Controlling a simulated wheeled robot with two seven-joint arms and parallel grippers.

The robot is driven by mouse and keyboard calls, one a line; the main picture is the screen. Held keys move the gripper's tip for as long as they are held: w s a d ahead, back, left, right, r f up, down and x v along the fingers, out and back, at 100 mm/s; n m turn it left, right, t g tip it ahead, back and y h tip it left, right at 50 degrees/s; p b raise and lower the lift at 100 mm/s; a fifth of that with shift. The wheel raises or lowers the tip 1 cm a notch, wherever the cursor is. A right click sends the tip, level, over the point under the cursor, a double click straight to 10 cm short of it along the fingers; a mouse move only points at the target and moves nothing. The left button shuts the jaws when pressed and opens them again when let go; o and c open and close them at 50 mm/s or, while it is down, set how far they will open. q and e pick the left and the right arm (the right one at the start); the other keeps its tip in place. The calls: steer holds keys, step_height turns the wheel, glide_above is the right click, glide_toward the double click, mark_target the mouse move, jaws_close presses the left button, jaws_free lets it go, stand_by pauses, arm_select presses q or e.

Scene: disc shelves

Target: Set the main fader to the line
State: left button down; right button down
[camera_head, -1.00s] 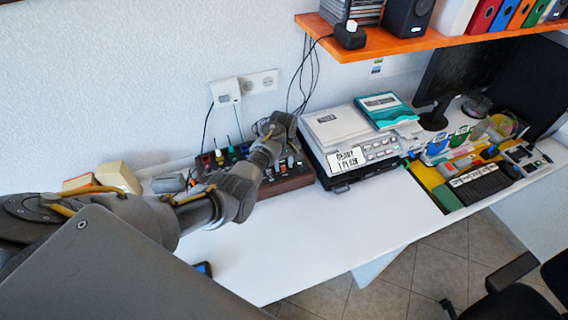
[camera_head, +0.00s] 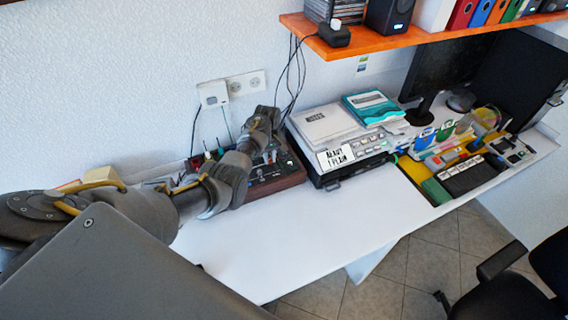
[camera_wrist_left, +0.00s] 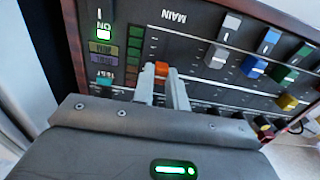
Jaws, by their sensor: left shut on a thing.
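The mixer (camera_head: 275,183) with a wooden rim stands on the white desk against the wall, partly behind my left arm in the head view. In the left wrist view the mixer panel (camera_wrist_left: 195,45) shows the word MAIN. The main fader's orange-red cap (camera_wrist_left: 161,68) sits between the fingertips of my left gripper (camera_wrist_left: 163,80), which is shut on it. The left gripper's fingertips are hidden in the head view. My right gripper is not in view.
Other fader caps, among them a white one (camera_wrist_left: 230,25) and a yellow one (camera_wrist_left: 287,102), stand beside the main fader. A grey printer-like machine (camera_head: 335,150) stands close right of the mixer. The white desk top (camera_head: 300,225) in front is clear.

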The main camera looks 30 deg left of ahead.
mark_target(270, 158)
arm_select(q)
steer(key=shift+w+a+r, duration=0.1)
steer(key=shift+w+a, duration=0.05)
steer(key=shift+a, duration=0.05)
steer(key=c, duration=1.4)
jaws_free()
steer(key=shift+d, duration=0.1)
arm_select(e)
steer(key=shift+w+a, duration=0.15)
arm_select(q)
steer(key=shift+r, duration=0.25)
step_height(270, 158, up, 10)
steer(key=shift+r+b, duration=0.15)
steer(key=shift+b, duration=0.25)
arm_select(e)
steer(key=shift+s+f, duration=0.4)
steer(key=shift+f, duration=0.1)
arm_select(q)
steer(key=shift+d, duration=0.1)
